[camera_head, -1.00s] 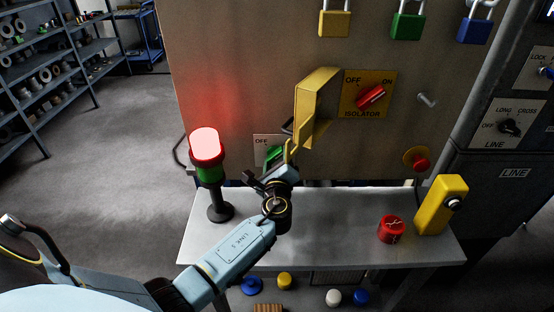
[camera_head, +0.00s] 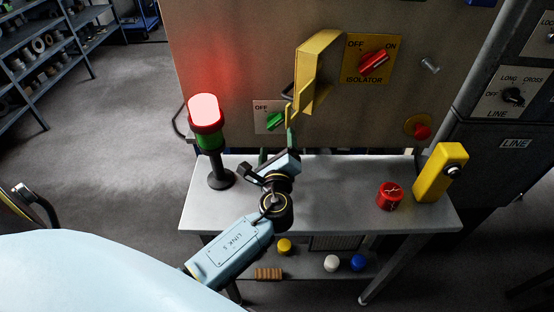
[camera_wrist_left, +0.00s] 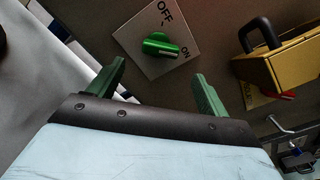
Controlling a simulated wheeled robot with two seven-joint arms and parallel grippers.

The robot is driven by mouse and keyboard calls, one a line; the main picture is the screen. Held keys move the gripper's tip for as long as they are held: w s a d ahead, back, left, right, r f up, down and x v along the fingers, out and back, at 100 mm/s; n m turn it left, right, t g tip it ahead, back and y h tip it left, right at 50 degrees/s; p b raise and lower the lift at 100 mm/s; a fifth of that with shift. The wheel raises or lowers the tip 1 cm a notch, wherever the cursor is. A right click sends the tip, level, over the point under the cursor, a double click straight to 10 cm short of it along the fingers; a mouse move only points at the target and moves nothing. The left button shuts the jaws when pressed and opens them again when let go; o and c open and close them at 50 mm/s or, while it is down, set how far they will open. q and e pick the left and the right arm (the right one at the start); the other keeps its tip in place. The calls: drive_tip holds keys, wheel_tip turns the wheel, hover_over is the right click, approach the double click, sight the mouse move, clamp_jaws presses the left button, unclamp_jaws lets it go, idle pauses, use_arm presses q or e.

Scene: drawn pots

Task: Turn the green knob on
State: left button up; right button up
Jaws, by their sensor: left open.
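The green knob (camera_head: 276,121) sits on a pale plate on the upright panel, left of the yellow flap; its plate reads OFF at the upper left. In the left wrist view the knob (camera_wrist_left: 160,45) shows whole, with its grip bar lying roughly towards the ON mark. My left gripper (camera_head: 277,146) is just below and in front of the plate, open. In the left wrist view its two green fingers (camera_wrist_left: 156,85) stand apart, with nothing between them and the knob beyond their tips. They do not appear to touch it. My right gripper is not in view.
The yellow flap (camera_head: 308,75) juts out right of the knob, beside the red isolator knob (camera_head: 373,62). A lamp post (camera_head: 207,120) with its red top lit stands left on the grey table (camera_head: 335,215). A red button (camera_head: 422,131) is further right.

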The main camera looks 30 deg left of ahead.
use_arm(q)
drive_tip(key=v, duration=0.5)
drive_tip(key=shift+s, duration=0.2)
